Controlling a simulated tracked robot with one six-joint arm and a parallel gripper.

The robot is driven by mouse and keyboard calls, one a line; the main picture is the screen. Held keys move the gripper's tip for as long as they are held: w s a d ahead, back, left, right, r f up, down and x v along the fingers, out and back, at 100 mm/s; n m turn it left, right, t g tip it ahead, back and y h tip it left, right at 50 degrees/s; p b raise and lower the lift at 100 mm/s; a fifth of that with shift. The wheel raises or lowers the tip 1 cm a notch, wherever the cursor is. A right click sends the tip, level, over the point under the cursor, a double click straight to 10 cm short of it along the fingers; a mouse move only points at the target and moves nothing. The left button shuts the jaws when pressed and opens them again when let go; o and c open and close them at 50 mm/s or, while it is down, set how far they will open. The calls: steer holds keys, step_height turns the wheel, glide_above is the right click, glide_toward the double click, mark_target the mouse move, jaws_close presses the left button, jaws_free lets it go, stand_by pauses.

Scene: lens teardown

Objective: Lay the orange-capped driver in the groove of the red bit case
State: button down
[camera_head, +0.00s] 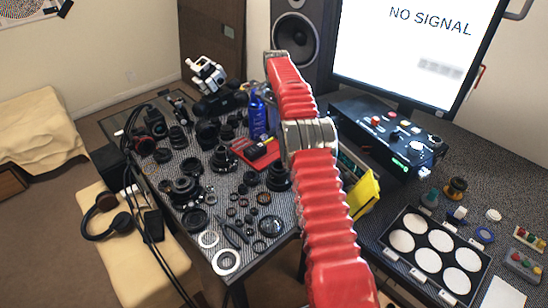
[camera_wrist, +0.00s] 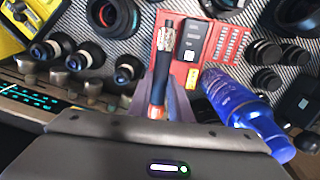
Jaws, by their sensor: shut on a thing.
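In the wrist view my gripper (camera_wrist: 160,100) is shut on the orange-capped driver (camera_wrist: 163,62). The driver's orange end is toward me, between the fingers, and its dark shaft and silver tip point away. The driver overlaps the left part of the open red bit case (camera_wrist: 192,72); I cannot tell whether it touches the case or hangs above it. The case also holds a dark block and rows of small bits to the right of the driver. In the head view the red bit case (camera_head: 243,153) lies mid-table; my arm hides part of the area and the driver is not clear there.
A blue bottle (camera_wrist: 238,100) stands close to the right of my gripper, also in the head view (camera_head: 258,117). Dark lens parts (camera_wrist: 112,17) crowd both sides of the case. A black control box (camera_head: 385,135) stands right of my arm.

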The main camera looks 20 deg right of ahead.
steer(key=shift+d+f, duration=0.1)
stand_by(0.3)
steer(key=shift+f, duration=2.4)
steer(key=shift+f, duration=2.5)
steer(key=shift+f, duration=0.25)
steer(key=c, duration=1.6)
jaws_free()
